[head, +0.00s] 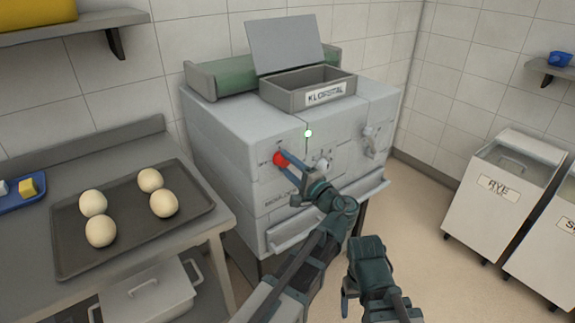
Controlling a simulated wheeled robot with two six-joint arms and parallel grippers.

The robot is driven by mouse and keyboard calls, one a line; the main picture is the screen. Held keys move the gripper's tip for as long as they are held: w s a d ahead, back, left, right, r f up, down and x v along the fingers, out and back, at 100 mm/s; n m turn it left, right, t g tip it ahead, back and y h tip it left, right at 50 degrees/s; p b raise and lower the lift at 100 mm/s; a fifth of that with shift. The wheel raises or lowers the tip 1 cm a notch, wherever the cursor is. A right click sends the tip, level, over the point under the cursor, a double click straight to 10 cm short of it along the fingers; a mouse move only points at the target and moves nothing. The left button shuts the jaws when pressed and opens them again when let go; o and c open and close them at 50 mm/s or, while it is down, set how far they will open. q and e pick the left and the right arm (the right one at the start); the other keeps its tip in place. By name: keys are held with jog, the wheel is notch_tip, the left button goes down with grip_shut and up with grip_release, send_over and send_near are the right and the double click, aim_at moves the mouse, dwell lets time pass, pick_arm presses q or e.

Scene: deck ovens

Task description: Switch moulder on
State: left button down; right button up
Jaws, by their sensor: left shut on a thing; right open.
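The moulder (228,142) is a large pale grey machine against the back wall. Its front has a red knob (279,158), other light-coloured controls and a small lit green lamp (308,133). My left gripper (287,161) reaches the front panel, its blue fingers shut at the red knob. The fingers and wrist hide part of the panel lettering around the knob. My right gripper (350,287) is open and empty, low in front of the machine and apart from it.
A grey open box with a raised lid (283,43) sits on top of the moulder. At left, a steel table holds a dark tray (73,238) with several dough balls. A RYE bin (487,215) stands at right. Floor between is clear.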

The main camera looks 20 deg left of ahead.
pick_arm(q)
jog(key=shift+m, duration=0.5)
jog(key=shift+c, duration=1.4)
grip_release()
jog(key=shift+s, duration=0.1)
